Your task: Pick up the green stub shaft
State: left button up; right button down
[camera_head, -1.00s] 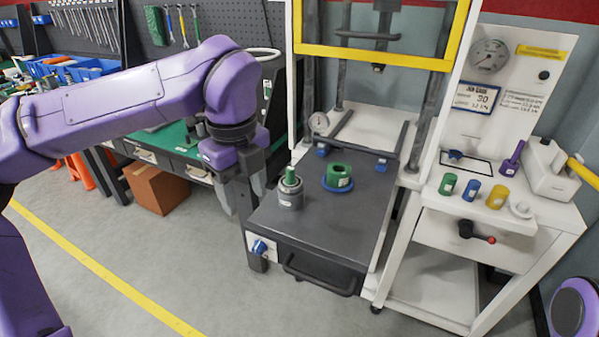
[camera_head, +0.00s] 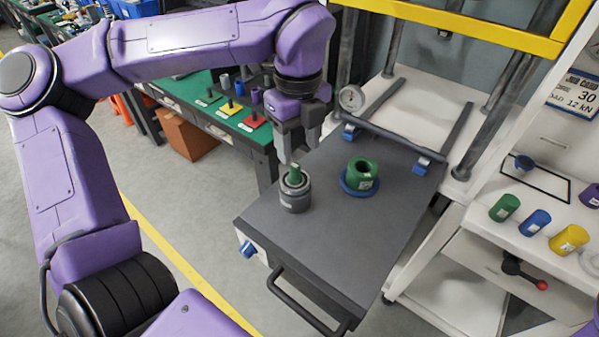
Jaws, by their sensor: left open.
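The green stub shaft (camera_head: 294,172) stands upright in the top of a grey metal cylinder (camera_head: 295,197) on the dark press table. Only its upper part shows; its lower end is hidden inside the cylinder. My left gripper (camera_head: 299,153) points down just above and behind the shaft in the picture. Its two grey fingers are apart with nothing between them. I cannot tell its exact height above the shaft. My right gripper is not in view.
A green ring on a blue base (camera_head: 360,177) stands right of the cylinder. A dial gauge (camera_head: 352,98) and rails lie behind. The yellow press frame (camera_head: 470,25) hangs above. Green, blue and yellow cylinders sit on the white bench (camera_head: 500,232) at right. The table's front (camera_head: 310,245) is clear.

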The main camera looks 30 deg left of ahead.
aim_at(295, 165)
pick_arm(q)
jog(key=f, duration=0.2)
jog(key=f+p, duration=0.1)
jog(key=f, duration=0.1)
jog(key=f+p, duration=0.1)
jog(key=f, duration=0.1)
jog(key=shift+w+a+f, duration=0.15)
jog(key=shift+a+f, duration=0.1)
jog(key=shift+a, duration=0.15)
jog(key=shift+s+f, duration=0.2)
jog(key=shift+f, duration=0.1)
grip_shut()
